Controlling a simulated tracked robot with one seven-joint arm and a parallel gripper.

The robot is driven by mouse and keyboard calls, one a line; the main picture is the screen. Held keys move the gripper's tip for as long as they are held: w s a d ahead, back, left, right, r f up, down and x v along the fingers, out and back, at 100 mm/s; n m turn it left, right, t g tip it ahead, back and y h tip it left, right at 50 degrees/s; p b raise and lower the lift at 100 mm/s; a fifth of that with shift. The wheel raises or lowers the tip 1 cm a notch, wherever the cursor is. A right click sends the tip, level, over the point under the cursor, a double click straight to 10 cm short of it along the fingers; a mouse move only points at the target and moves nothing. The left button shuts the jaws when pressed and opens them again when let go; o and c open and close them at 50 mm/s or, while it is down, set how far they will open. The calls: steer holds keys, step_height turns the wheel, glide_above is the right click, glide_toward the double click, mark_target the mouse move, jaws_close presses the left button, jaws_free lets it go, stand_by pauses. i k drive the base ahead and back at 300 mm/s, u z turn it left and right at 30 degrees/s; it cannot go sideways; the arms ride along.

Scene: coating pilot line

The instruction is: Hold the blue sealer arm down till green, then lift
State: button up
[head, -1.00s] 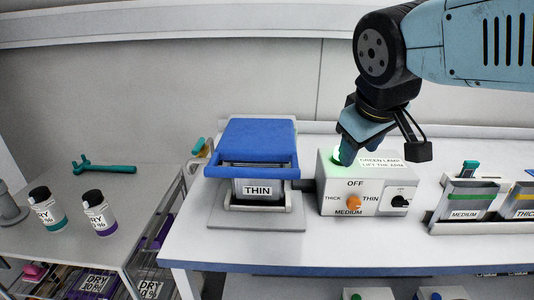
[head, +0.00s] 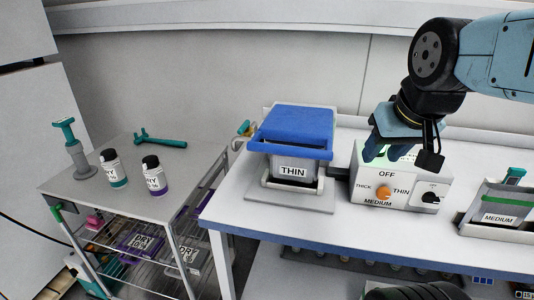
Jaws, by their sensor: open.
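The blue sealer arm (head: 292,128) tops the sealer, with its blue front bar just above a pouch labelled THIN (head: 292,171). How far down the arm sits is hard to tell. My gripper (head: 383,151) is to its right, apart from it, over the control box (head: 417,187). The jaws are open and nothing shows between them. The gripper hides the lamp itself, but a green tint shows on the box beside it.
A rack with a MEDIUM pouch (head: 498,216) stands right of the box. A grey cart (head: 90,190) at left holds two DRY bottles (head: 154,175), a teal wrench-like tool (head: 160,141) and a teal-handled stand (head: 72,147). The white bench front (head: 300,222) is clear.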

mark_target(313, 127)
steer(key=u, duration=0.35)
steer(key=k, duration=1.45)
steer(key=z, duration=0.3)
steer(key=i, duration=1)
steer(key=u, duration=0.05)
